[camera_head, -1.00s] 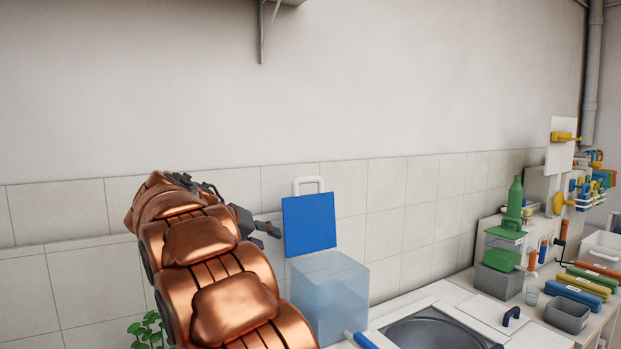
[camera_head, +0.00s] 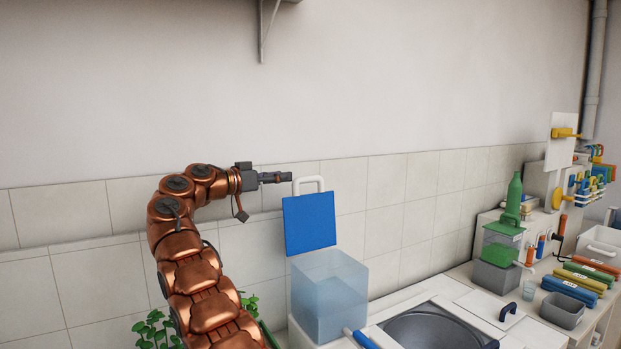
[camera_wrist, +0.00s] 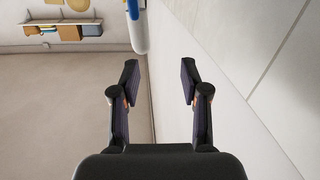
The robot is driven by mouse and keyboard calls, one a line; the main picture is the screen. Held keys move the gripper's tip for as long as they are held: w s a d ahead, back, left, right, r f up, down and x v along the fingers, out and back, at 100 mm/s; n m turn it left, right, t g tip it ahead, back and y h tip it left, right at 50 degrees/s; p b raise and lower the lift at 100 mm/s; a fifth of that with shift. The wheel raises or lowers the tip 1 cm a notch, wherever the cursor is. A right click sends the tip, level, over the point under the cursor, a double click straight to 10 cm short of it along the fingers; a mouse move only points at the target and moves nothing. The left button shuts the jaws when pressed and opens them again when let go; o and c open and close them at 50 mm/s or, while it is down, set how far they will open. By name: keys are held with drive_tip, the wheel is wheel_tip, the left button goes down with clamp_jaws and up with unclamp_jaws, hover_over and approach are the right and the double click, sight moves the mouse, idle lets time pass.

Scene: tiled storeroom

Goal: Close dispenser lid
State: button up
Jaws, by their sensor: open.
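The dispenser (camera_head: 330,300) is a translucent light-blue box in the head view. Its blue lid (camera_head: 310,224) stands raised upright at the box's back edge, with a white handle (camera_head: 308,181) on top. My gripper (camera_head: 288,177) is left of the handle at about its height, pointing right, and appears close to it. In the wrist view my gripper (camera_wrist: 160,82) has its two fingers apart with nothing between them. A white and blue edge (camera_wrist: 136,28), likely the handle and lid, shows ahead, just left of centre. Whether a finger touches the handle cannot be told.
A tiled wall (camera_head: 400,205) runs behind the dispenser. A round sink (camera_head: 432,333) is to its right. A green plant (camera_head: 157,330) is at lower left.

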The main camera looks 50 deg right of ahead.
sight(301, 181)
drive_tip(key=s+d+m, duration=0.1)
drive_tip(key=d, duration=0.1)
drive_tip(key=s+d+f+m+g+p, duration=0.1)
drive_tip(key=d, duration=0.1)
drive_tip(key=s+d+m+g+p, duration=0.1)
drive_tip(key=s+d, duration=0.1)
drive_tip(key=d, duration=0.1)
drive_tip(key=shift+d+f, duration=0.1)
drive_tip(key=shift+f, duration=0.05)
drive_tip(key=shift+s+d+f, duration=0.1)
drive_tip(key=shift+s+d, duration=0.05)
drive_tip(key=shift+d, duration=0.35)
drive_tip(key=shift+c, duration=0.4)
clamp_jaws()
